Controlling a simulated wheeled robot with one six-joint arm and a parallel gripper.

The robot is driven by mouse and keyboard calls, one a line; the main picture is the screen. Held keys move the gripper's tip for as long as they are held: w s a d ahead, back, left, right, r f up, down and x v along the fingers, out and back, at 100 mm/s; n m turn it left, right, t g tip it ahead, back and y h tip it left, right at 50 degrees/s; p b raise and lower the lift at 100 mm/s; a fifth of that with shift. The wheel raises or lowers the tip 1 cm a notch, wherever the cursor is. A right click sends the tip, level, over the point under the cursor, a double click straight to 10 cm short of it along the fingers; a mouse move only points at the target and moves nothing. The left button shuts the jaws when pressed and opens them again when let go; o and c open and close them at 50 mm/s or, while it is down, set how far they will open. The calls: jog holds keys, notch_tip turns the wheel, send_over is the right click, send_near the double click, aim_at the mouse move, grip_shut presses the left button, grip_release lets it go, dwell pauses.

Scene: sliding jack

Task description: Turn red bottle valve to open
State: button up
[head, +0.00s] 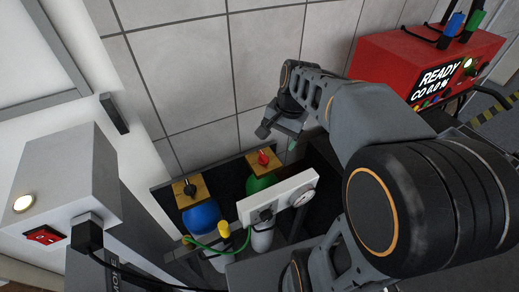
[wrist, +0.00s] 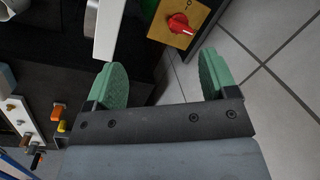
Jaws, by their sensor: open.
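The red valve (head: 263,158) is a small red knob on a yellow plate (head: 255,168) above the green bottle (head: 262,184). In the wrist view the red valve (wrist: 179,24) shows at the top, beyond my fingertips, on its yellow plate with small markings. My gripper (head: 281,130) is above and to the right of the red valve in the head view, apart from it. In the wrist view my gripper (wrist: 162,78) has its two green pads spread apart with nothing between them.
A black valve (head: 190,188) on a yellow plate sits above a blue bottle (head: 202,216) to the left. A white panel with a round gauge (head: 302,197) stands in front of the green bottle. A tiled wall rises behind. A red box (head: 424,62) reading READY stands at the right.

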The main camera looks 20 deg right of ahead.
aim_at(263, 155)
jog(key=w+d+f+m+g+y, duration=0.2)
jog(key=w+d+m+y, duration=0.1)
jog(key=w+m, duration=0.45)
jog(key=shift+n, duration=0.25)
jog(key=x, duration=1.3)
jog(key=shift+w+d+f, duration=0.1)
jog(key=shift+w+d, duration=0.15)
jog(key=shift+d, duration=0.05)
jog(key=c, duration=0.9)
